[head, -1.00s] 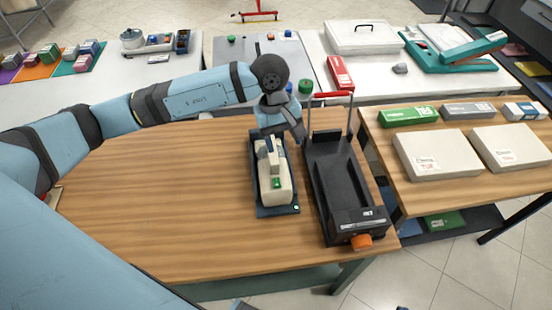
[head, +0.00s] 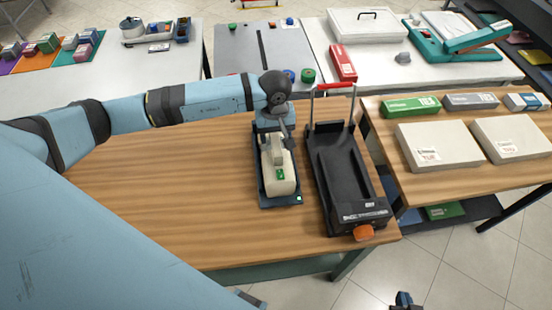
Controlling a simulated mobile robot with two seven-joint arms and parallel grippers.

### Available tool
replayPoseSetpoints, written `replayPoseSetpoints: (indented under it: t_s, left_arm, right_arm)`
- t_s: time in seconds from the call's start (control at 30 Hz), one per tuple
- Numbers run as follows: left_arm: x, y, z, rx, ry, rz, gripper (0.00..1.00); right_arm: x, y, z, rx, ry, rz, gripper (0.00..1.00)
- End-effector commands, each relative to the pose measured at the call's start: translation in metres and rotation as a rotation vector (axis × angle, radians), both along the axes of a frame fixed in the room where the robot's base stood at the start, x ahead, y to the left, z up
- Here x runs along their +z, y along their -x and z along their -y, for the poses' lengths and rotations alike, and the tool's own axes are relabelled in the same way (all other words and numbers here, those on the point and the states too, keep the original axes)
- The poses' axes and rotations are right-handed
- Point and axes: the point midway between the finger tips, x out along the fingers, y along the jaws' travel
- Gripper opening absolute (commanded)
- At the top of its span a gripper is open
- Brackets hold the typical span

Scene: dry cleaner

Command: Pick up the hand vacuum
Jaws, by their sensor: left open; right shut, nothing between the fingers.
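The hand vacuum (head: 280,181), cream-coloured with a green button, lies in a dark blue tray-like base (head: 282,203) on the wooden table. My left gripper (head: 276,134) is open at the vacuum's far end, over its handle area. The wrist and fingers hide part of that end, and I cannot tell whether the fingers touch the handle. My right gripper (head: 403,300) shows only as a small dark piece at the bottom edge, shut and empty, away from the vacuum.
A black machine with a red bar and orange knob (head: 345,185) stands close to the vacuum's right. The wooden table (head: 170,200) is clear to the left. Flat white boxes (head: 438,147) lie on the right table. White counters (head: 100,85) run behind.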

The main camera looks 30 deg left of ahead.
Motion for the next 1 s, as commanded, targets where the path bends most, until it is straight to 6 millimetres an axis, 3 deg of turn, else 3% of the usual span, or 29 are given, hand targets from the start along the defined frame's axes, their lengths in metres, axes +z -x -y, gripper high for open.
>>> replayPoseSetpoints:
  t_s: [0.1,0.3,1.0]
  left_arm:
    - [-0.017,-0.002,0.002,0.002,0.001,-0.006,0.57]
    - [-0.038,-0.002,0.001,0.001,0.000,-0.002,0.57]
    - [-0.042,-0.003,0.001,0.000,0.000,0.000,0.57]
  right_arm:
    - [0.013,0.000,0.000,-0.001,-0.001,0.003,0.00]
    - [0.014,0.000,0.001,-0.007,-0.001,0.006,0.00]
    - [0.006,0.001,0.001,-0.007,0.000,-0.001,0.00]
